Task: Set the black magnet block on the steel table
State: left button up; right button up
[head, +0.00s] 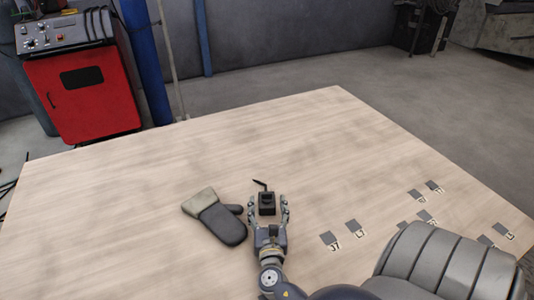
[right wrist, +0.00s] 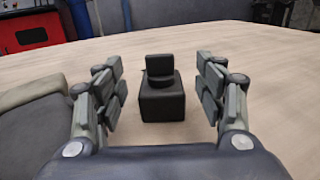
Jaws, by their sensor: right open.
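The black magnet block (head: 267,209) stands upright on the pale wood-look table top (head: 120,200). A smaller dark part sits on top of it, and a thin dark piece shows just beyond it in the head view. My right gripper (head: 268,204) is open, with one finger on each side of the block. In the right wrist view, the block (right wrist: 162,105) stands centred between and a little beyond the spread fingers (right wrist: 160,88), with gaps on both sides. My left gripper is not in view.
A grey and beige work glove (head: 222,222) lies just left of my right gripper. Several small grey plates with labels (head: 328,239) lie to the right. A red machine cabinet (head: 85,95) stands beyond the table's far left edge.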

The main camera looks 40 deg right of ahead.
jog(key=v, duration=0.6)
jog(key=shift+s+a+b, duration=0.15)
jog(key=shift+s+b, duration=0.05)
jog(key=shift+b, duration=0.1)
jog(key=shift+o, duration=0.5)
jog(key=shift+s+a, duration=0.2)
jog(key=shift+s, duration=0.05)
jog(key=shift+r, duration=0.1)
jog(key=x, duration=0.4)
jog(key=shift+w+a, duration=0.15)
jog(key=shift+w, duration=0.1)
jog(key=x, duration=1.1)
jog(key=shift+d+f, duration=0.25)
jog(key=shift+d, duration=0.2)
grip_shut()
jog(key=shift+r, duration=0.1)
